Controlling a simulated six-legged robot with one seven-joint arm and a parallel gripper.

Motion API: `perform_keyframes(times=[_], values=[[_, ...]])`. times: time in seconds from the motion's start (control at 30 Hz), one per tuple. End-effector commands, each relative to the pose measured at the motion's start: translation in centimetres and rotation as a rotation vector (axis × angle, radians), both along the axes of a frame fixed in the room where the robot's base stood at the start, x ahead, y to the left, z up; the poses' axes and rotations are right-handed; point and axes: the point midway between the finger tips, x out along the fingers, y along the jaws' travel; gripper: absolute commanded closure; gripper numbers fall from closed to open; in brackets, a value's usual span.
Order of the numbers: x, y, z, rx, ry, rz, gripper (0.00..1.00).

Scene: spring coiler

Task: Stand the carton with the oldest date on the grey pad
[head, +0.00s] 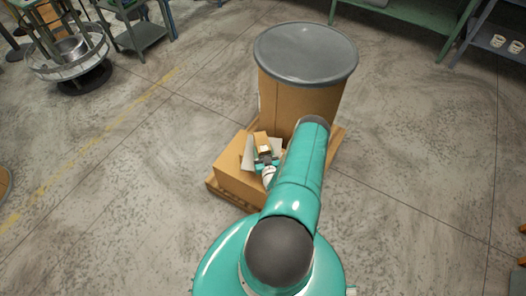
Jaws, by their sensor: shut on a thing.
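My gripper (265,159) is at the end of my teal arm, over a cardboard box at the front of the drum. It is shut on a small tan carton (261,138), which shows a pale patch near the jaws. No date on it can be read at this size. A light grey flat piece (248,153) shows just left of the gripper; I cannot tell whether it is the pad or a flap. Whether the carton touches anything below is unclear. Other cartons cannot be made out.
The cardboard box (237,183) stands on a wooden pallet (222,192). A tall brown drum with a grey lid (305,53) stands right behind. A round metal machine (72,52) is at upper left. Green benches (405,12) line the back.

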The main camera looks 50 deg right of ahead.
Motion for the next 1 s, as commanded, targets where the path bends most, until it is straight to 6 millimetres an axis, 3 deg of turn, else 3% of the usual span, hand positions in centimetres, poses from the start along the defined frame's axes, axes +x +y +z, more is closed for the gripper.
perform_keyframes(times=[0.4, 0.43, 0.53, 0.87, 1.0], values=[[0.0, -0.1, -0.5, -0.003, -0.002, 0.000, 0.89], [0.0, 0.0, -0.6, -0.001, 0.000, 0.000, 0.43], [0.0, 0.0, -0.6, -0.001, 0.000, 0.000, 0.26], [0.0, -0.1, -0.3, -0.002, -0.001, -0.001, 0.26], [-1.1, 0.9, -0.3, 0.000, 0.001, 0.001, 0.26]])
